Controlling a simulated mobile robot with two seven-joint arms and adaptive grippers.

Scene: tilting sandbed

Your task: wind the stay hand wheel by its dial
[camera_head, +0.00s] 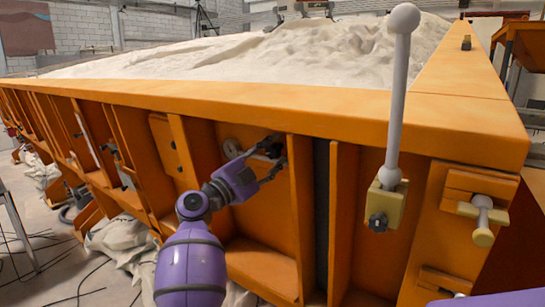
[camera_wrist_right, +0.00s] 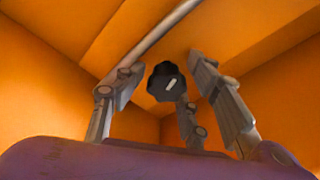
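A dark lobed knob (camera_wrist_right: 167,83) with a white mark, which I take for the stay hand wheel, is inside an orange bay in the right wrist view. In the head view it is a small dark shape (camera_head: 272,146), partly covered by my fingers. My right gripper (camera_head: 264,160) reaches into the bay. Its fingers are spread around the knob, with gaps visible between them and it, so it is open. My left gripper is not in view.
The orange sandbed wall (camera_head: 300,113) has upright ribs beside the bay. A grey lever with a white ball (camera_head: 398,90) and a dark knob (camera_head: 376,222) stand to the right. A pale round-ended fitting (camera_head: 483,218) is farther right. Sacks (camera_head: 120,240) lie below left.

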